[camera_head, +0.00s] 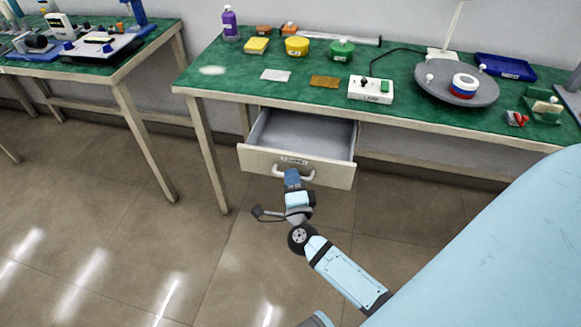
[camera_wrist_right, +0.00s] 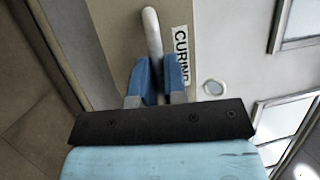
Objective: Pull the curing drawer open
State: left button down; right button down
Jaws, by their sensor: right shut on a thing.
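The curing drawer (camera_head: 258,161) hangs under the green-topped table and stands pulled out, its grey inside visible and empty. Its front carries a label, which reads "CURIN" in the right wrist view (camera_wrist_right: 181,55), and a pale bar handle (camera_head: 308,178). My right gripper (camera_head: 291,176) reaches the handle from below and in front. In the right wrist view its blue fingers (camera_wrist_right: 158,75) are shut on the handle (camera_wrist_right: 151,30), one on each side. The fingertips partly cover the label. My left gripper is not in view.
The green table (camera_head: 225,75) holds a purple bottle (camera_head: 230,23), yellow and green containers, a white switch box (camera_head: 370,90), a grey turntable (camera_head: 430,88) and a blue tray (camera_head: 505,67). A second table (camera_head: 110,70) stands at left. The floor before the drawer is clear.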

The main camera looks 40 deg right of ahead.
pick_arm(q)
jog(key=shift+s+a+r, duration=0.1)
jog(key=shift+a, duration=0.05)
pick_arm(e)
jog(key=shift+s+a, duration=0.2)
jog(key=shift+a, duration=0.15)
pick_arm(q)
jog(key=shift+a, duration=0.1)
pick_arm(e)
jog(key=c, duration=1.2)
grip_release()
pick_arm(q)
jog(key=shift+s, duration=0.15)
pick_arm(e)
jog(key=shift+s+a+f, duration=0.1)
jog(key=shift+s, duration=0.05)
